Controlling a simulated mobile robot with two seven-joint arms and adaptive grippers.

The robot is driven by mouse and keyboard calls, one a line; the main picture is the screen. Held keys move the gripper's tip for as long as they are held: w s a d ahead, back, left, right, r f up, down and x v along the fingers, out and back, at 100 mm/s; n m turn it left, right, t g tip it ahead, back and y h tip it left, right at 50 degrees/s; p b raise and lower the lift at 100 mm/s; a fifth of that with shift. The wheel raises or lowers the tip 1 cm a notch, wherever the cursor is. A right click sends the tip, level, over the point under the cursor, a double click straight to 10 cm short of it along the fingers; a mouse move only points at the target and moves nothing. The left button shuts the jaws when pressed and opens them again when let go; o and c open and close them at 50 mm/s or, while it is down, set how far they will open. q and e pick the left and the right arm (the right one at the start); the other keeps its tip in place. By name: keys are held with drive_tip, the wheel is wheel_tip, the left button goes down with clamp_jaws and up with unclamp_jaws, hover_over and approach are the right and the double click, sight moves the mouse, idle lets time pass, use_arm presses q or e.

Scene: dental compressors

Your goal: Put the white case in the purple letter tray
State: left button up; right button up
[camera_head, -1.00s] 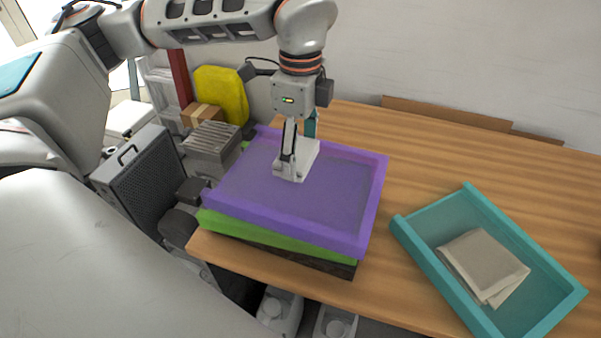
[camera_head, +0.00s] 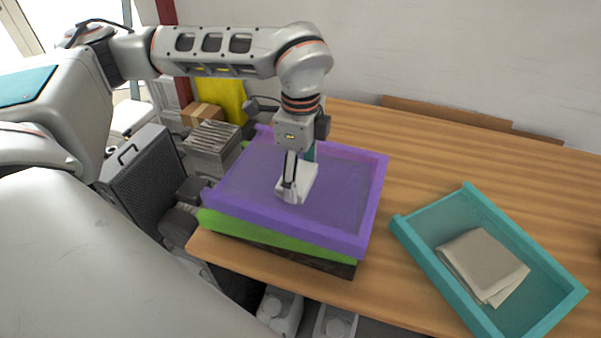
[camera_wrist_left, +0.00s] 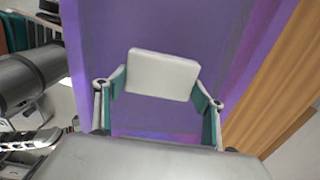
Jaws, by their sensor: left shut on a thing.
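The white case (camera_head: 303,184) is between the fingers of my left gripper (camera_head: 298,176), inside the outline of the purple letter tray (camera_head: 372,205). In the left wrist view the white case (camera_wrist_left: 163,75) sits between the two teal-lined fingertips of the left gripper (camera_wrist_left: 160,84), with the purple tray floor (camera_wrist_left: 200,30) behind it. My left gripper is shut on the case. Whether the case touches the tray floor I cannot tell. The purple tray is on top of a green tray (camera_head: 280,240) at the table's left end. My right gripper is not in view.
A teal tray (camera_head: 440,272) holding a folded beige cloth (camera_head: 484,264) is on the wooden table (camera_head: 450,160) to the right. Bare table lies between the trays. A dark speaker-like box (camera_head: 145,175) and a grey metal rack (camera_head: 212,145) stand left of the table.

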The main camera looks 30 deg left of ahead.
sight(300, 177)
use_arm(q)
drive_tip(key=o, duration=1.2)
drive_tip(key=shift+c, duration=0.2)
wheel_tip(300, 177, up, 12)
drive_tip(key=shift+r, duration=0.15)
drive_tip(key=shift+s, duration=0.1)
